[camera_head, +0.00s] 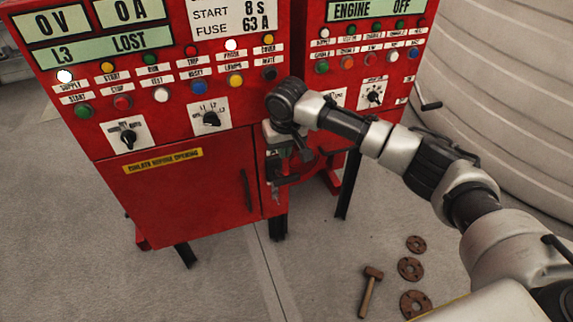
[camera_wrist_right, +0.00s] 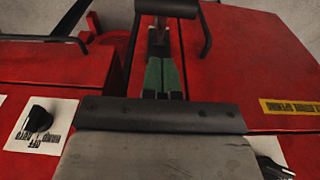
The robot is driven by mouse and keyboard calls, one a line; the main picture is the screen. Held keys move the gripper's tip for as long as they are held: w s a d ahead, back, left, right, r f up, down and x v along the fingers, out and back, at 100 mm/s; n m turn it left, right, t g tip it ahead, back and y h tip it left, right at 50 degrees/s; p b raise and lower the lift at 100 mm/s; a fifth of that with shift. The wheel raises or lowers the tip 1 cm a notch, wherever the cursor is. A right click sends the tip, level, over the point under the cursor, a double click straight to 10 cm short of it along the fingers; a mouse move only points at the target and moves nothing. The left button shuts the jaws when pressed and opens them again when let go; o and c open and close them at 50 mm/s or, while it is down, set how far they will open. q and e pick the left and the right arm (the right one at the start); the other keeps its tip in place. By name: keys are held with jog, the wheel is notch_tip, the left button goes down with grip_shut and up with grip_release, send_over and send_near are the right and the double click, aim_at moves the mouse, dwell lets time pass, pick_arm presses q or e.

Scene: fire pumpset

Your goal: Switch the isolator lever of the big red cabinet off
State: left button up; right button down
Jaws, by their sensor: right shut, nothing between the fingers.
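The big red cabinet (camera_head: 190,205) stands at the left of the head view, with displays and buttons above a lower door. My right arm reaches in from the right to the cabinet's right edge. My right gripper (camera_head: 277,155) is there, pointing down and partly hidden by my wrist. In the right wrist view its two green fingertips (camera_wrist_right: 164,78) are together with nothing between them. A dark grey bar (camera_wrist_right: 166,8), seemingly the isolator lever, lies just beyond the fingertips. I cannot tell whether they touch it. My left gripper is not in view.
A black door handle (camera_head: 245,191) is left of my gripper. A smaller red cabinet (camera_head: 345,75) stands at the right, with a pale ribbed tank (camera_head: 500,70) beyond it. A hammer (camera_head: 370,288) and rusty flanges (camera_head: 411,268) lie on the floor.

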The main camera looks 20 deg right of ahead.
aim_at(282, 176)
jog(key=f, duration=0.1)
jog(key=s+f+p, duration=0.1)
jog(key=f, duration=0.1)
jog(key=shift+s+f, duration=0.2)
jog(key=shift+f, duration=0.1)
jog(key=shift+s+f, duration=0.35)
jog(key=shift+f, duration=0.2)
jog(key=shift+d+f, duration=0.1)
jog(key=shift+d, duration=0.05)
